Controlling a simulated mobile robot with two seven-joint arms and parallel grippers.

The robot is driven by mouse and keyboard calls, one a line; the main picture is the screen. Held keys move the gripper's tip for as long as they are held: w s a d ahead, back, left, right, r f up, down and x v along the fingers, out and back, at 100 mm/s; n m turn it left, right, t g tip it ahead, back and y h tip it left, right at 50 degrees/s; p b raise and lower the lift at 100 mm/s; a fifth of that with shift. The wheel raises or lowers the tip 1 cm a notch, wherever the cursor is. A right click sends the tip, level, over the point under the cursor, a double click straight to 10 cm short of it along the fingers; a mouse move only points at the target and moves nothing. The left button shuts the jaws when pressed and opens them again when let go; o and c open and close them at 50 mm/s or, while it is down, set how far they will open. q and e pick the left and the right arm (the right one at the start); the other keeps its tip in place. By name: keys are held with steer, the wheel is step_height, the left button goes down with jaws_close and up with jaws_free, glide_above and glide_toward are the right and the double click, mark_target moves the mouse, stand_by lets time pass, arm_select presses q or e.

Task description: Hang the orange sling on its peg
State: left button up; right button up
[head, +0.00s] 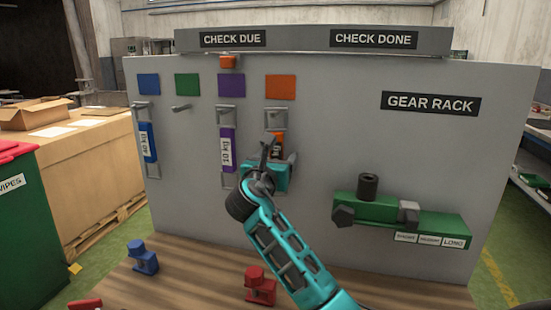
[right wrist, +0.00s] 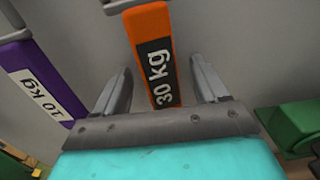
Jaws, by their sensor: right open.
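The orange sling (head: 277,139), marked 30 kg in the right wrist view (right wrist: 148,30), hangs upright against the grey board below the orange square (head: 280,87). A grey metal fitting (head: 276,119) is at its top, by the peg under that square; how it sits on the peg is not clear. My right gripper (head: 279,158) is open at the sling's lower part. In the right wrist view its fingers (right wrist: 162,85) stand on either side of the sling, with gaps showing. The gripper hides the sling's lower end in the head view. My left gripper is not in view.
A purple sling (head: 227,150) and a blue sling (head: 148,142) hang to the left. The peg (head: 181,108) under the green square is bare. A green gear rack (head: 375,208) is at right. A blue block (head: 143,257) and a red block (head: 260,288) stand on the table.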

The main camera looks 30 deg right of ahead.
steer(key=shift+a, duration=0.1)
steer(key=p+v, duration=0.3)
steer(key=v, duration=0.7)
steer(key=shift+p, duration=0.3)
stand_by(1.3)
steer(key=shift+s, duration=0.1)
stand_by(0.4)
